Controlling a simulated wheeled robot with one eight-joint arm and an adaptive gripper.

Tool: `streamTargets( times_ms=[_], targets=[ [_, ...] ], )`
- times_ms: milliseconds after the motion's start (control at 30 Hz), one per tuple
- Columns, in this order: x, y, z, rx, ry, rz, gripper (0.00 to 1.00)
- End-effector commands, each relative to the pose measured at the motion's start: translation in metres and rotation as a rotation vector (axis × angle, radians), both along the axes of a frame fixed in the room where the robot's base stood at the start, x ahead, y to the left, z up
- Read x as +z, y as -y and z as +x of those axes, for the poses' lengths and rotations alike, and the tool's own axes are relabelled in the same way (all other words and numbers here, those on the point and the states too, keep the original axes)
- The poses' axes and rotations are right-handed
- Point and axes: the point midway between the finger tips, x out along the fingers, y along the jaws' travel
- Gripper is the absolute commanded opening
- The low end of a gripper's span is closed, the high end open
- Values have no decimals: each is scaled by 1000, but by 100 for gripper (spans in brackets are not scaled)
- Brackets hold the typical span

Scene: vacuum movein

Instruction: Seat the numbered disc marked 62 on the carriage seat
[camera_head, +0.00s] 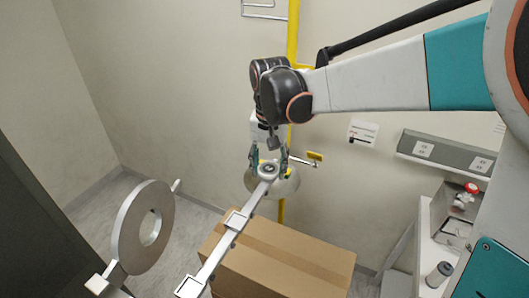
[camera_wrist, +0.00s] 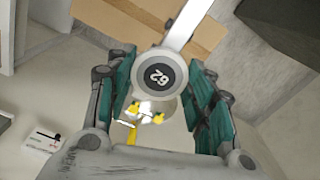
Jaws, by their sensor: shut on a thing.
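The disc marked 62 (camera_wrist: 159,75) is pale and round with a dark centre and white digits. It shows small in the head view (camera_head: 269,170). My gripper (camera_head: 269,160) points down with its teal fingers on either side of the disc; in the wrist view (camera_wrist: 160,82) they are shut on its edges. The disc is over the far end of a narrow pale rail (camera_head: 217,250). The carriage seat cannot be made out; it may be under the disc. I cannot tell whether the disc touches what is below it.
A large metal ring (camera_head: 128,240) stands upright at the left. A cardboard box (camera_head: 290,262) lies below the rail. A yellow pipe (camera_head: 293,35) runs up the wall behind my gripper. A shelf with a grey unit (camera_head: 440,152) and a bench with a small bottle (camera_head: 440,272) are at right.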

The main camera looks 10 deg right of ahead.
Motion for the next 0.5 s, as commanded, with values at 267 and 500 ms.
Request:
streamTargets(
  times_ms=[267, 500],
  targets=[
    [-4, 0, 0, 0, 0, 0, 53],
    [-3, 0, 0, 0, 0, 0, 72]
  ],
)
